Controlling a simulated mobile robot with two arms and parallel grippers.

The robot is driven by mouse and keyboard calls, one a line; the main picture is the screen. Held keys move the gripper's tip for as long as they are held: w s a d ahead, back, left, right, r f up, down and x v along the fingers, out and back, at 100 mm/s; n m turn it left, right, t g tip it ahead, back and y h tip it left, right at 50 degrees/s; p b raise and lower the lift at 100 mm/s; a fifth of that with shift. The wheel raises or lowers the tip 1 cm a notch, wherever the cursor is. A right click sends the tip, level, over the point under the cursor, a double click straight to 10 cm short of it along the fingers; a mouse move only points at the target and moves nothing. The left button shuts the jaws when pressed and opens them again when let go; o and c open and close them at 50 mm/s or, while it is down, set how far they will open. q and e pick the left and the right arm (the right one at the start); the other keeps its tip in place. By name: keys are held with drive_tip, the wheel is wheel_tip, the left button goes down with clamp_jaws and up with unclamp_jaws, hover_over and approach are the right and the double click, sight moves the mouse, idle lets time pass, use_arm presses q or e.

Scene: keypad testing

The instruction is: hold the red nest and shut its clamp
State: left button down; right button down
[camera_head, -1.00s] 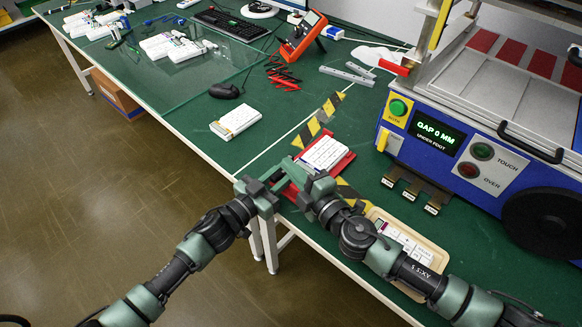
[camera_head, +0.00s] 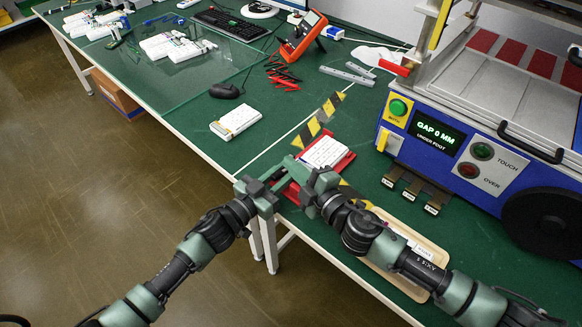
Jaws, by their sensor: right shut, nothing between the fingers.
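The red nest (camera_head: 343,161) lies near the table's front edge with a white keypad (camera_head: 324,152) in it. My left gripper (camera_head: 279,184) is at the nest's near left side; its fingertips overlap the nest's red edge, and I cannot tell whether they grip it. My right gripper (camera_head: 305,180) is shut and empty, close beside the left one and over the nest's near side. The two hands hide the near part of the nest. I cannot make out the clamp or whether it is open.
A blue test machine (camera_head: 455,150) reading "GAP 0 MM" stands to the right. A beige tray (camera_head: 433,249) lies partly under my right arm. A white keypad (camera_head: 236,121), a black mouse (camera_head: 225,91) and red probes (camera_head: 283,78) lie farther back.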

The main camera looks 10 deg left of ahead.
sight(306, 161)
drive_tip(key=w+m, duration=0.1)
drive_tip(key=m, duration=0.1)
drive_tip(key=d+m+g, duration=0.1)
drive_tip(key=m, duration=0.1)
drive_tip(key=shift+w+d, duration=0.15)
drive_tip(key=shift+w, duration=0.25)
drive_tip(key=m, duration=0.1)
drive_tip(key=m+g, duration=0.1)
drive_tip(key=w+d+m, duration=0.1)
drive_tip(key=shift+w+f+m+g, duration=0.1)
drive_tip(key=shift+f+m+g, duration=0.2)
drive_tip(key=shift+m, duration=0.1)
drive_tip(key=shift+w+f, duration=0.1)
drive_tip(key=shift+w+d+f, duration=0.2)
drive_tip(key=shift+w+f, duration=0.05)
drive_tip(key=shift+f, duration=0.1)
drive_tip(key=shift+w+d+f, duration=0.15)
drive_tip(key=shift+f, duration=0.15)
drive_tip(key=shift+r, duration=0.1)
